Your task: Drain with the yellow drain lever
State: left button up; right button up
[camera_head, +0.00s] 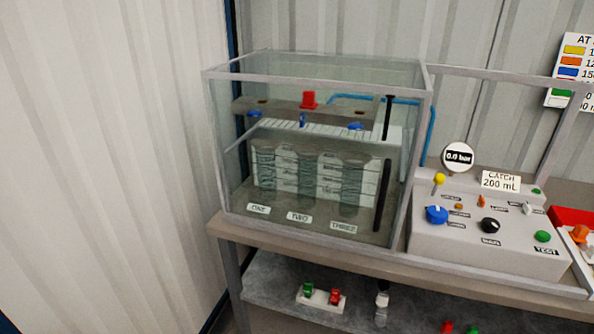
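The yellow drain lever (439,179) is a small yellow knob on a short stem. It stands at the back left of the grey control panel (480,252), just right of the glass tank. It leans slightly; its exact setting cannot be told. A gauge (458,156) above it reads 0.0 bar. A sign (501,181) to its right reads CATCH 200 mL. Neither of my grippers is in view.
A glass tank (228,160) with pump columns labelled ONE, TWO and THREE stands left of the panel. The panel also has a blue knob (436,214), a black knob (489,226) and a green button (542,236). Metal frame bars (505,74) surround the panel.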

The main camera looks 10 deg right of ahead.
aim_at(439, 179)
jog(key=z, duration=1.3)
jog(key=i+l, duration=0.1)
jog(key=l, duration=0.35)
jog(key=i+l+u, duration=0.15)
jog(key=l, duration=0.25)
